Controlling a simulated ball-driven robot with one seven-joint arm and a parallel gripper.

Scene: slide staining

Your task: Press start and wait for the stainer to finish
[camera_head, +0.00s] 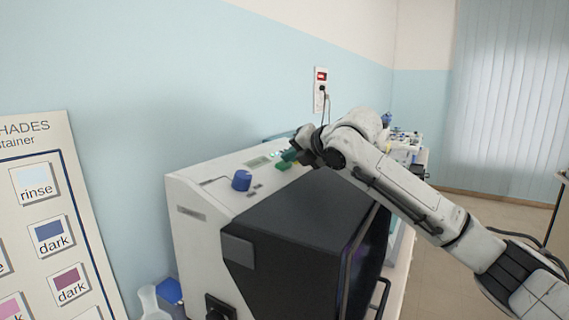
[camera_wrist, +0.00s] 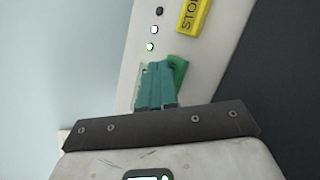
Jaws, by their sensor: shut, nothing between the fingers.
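The stainer (camera_head: 205,217) is a white and black machine against the wall in the head view. Its white top panel also shows in the wrist view (camera_wrist: 215,62). My gripper (camera_head: 289,156) is over that panel, and its teal fingers (camera_wrist: 158,84) are shut and empty. A green button (camera_wrist: 180,68) lies right at the fingertips, partly hidden behind them; it shows in the head view too (camera_head: 284,165). I cannot tell whether the fingers touch it. A yellow STOP button (camera_wrist: 193,15) is farther along the panel. Beside it are a dark indicator and two lit ones (camera_wrist: 150,47).
A blue knob (camera_head: 242,180) stands on the stainer's top, near a small display (camera_head: 258,161). A shade chart (camera_head: 45,222) is at the left. A wall socket (camera_head: 320,90) with a plugged cord is behind my arm. Open floor (camera_head: 515,215) lies to the right.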

